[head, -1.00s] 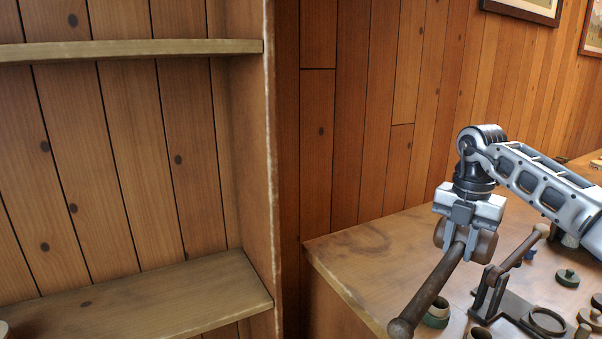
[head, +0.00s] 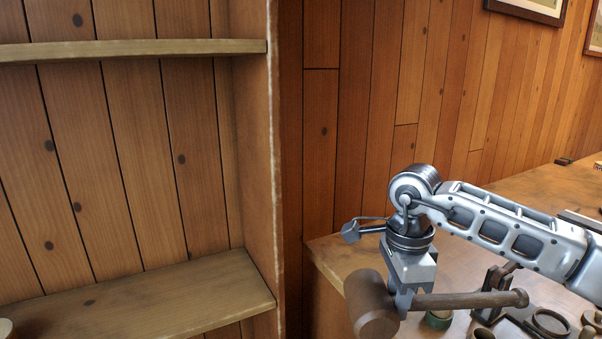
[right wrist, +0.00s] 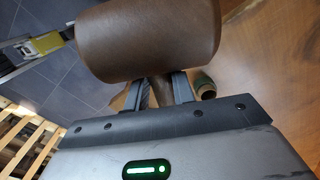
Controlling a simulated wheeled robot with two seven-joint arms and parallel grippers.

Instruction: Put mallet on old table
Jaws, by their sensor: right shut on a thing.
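The mallet has a thick brown barrel head (head: 370,305) and a long dark wooden handle (head: 470,299). My right gripper (head: 403,305) is shut on the mallet's handle close to the head. The handle points right in the head view, and the head hangs over the left front of the worn wooden table (head: 345,250). I cannot tell if this is the old table. In the right wrist view, the mallet head (right wrist: 148,40) lies across the front of the right gripper (right wrist: 157,92) and hides much beyond it. My left gripper is not in view.
A green-and-brown turned pot (head: 438,320) is partly hidden under the handle. A dark stand with a ring (head: 549,322) and small turned pieces crowd the table's right front. An open wooden shelf unit (head: 150,290) stands at left. The table's back left corner looks clear.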

